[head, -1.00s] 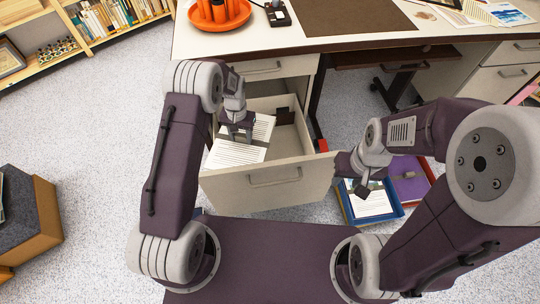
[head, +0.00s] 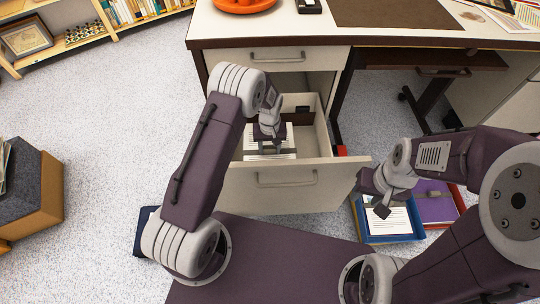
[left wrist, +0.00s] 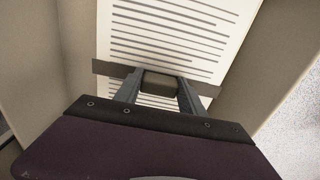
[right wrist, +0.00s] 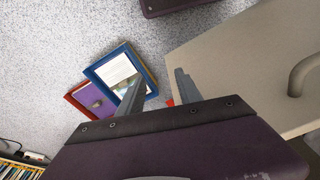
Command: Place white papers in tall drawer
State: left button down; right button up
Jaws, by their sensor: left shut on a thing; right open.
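The white papers (head: 286,138), a stack with printed lines, are inside the open tall drawer (head: 262,197) of the desk. My left gripper (head: 268,150) reaches down into the drawer and is shut on the papers. In the left wrist view its fingers (left wrist: 157,88) close on a small dark block on a band across the papers (left wrist: 175,35). The drawer walls stand on both sides of them. Whether the stack touches the drawer floor cannot be told. My right gripper (head: 380,207) is open and empty, right of the drawer front; it also shows in the right wrist view (right wrist: 158,90).
A blue tray (head: 398,238) with a white printed sheet lies on the floor right of the drawer, beside a red tray with a purple item (head: 435,203). A closed drawer (head: 278,58) is above. The desk top (head: 310,22) overhangs behind. A bookshelf stands at upper left.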

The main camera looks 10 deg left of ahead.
aim_at(270, 153)
pick_arm(q)
notch_tip(270, 153, down, 4)
jog(key=shift+b, duration=0.85)
jog(key=shift+r, duration=0.15)
jog(key=shift+f, duration=0.35)
jog(key=shift+f, duration=0.25)
jog(key=c, duration=0.7)
grip_release()
